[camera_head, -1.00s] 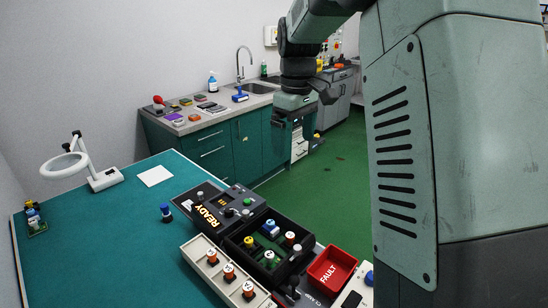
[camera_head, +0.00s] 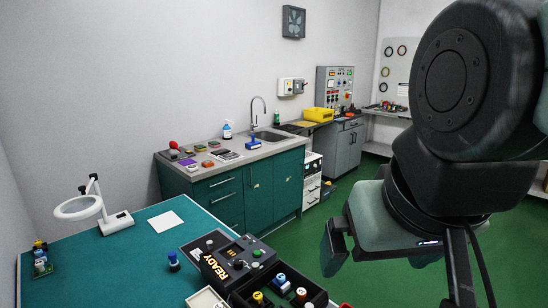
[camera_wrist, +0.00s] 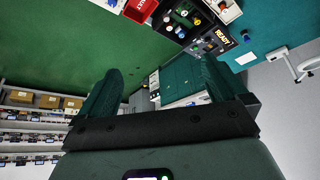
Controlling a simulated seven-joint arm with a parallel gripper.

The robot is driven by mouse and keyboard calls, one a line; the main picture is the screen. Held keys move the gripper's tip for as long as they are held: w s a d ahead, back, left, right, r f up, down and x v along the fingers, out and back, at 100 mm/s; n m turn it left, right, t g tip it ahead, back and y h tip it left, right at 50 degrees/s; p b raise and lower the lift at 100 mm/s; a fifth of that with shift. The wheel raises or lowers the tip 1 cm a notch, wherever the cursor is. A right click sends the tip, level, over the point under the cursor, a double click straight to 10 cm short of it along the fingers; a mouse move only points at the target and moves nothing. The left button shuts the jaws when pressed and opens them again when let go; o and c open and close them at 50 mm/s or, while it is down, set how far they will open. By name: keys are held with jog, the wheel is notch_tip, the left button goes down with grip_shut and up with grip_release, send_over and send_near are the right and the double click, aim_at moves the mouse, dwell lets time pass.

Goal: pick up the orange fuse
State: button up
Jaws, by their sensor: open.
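My gripper (camera_head: 372,258) is open and empty. It is in the air over the green floor, right of the bench and clear of the fuses. The wrist view shows its two fingers (camera_wrist: 155,88) wide apart with nothing between them. The black fuse tray (camera_head: 240,298) holds several fuses, among them a yellow-topped, a blue-topped and a red one; it also shows in the wrist view (camera_wrist: 184,22). The white rack (camera_head: 204,299) is mostly cut off in the head view. I cannot clearly make out an orange fuse now.
The READY console (camera_head: 238,258) stands behind the tray. A blue-topped fuse (camera_head: 174,262) stands alone on the teal mat (camera_head: 120,270). A ring magnifier (camera_head: 80,208) and white card (camera_head: 165,221) lie farther back. A red bin (camera_wrist: 140,8) is beside the tray. A sink counter (camera_head: 230,170) is behind.

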jog(key=shift+s+f, duration=0.2)
jog(key=shift+s, duration=0.1)
jog(key=c, duration=1)
jog(key=shift+w, duration=0.1)
jog(key=n+g, duration=0.6)
jog(key=n, duration=0.2)
send_over(301, 292)
notch_tip(301, 292, down, 34)
jog(key=shift+w+r, duration=0.1)
jog(key=shift+r, duration=0.05)
jog(key=shift+f, duration=3.15)
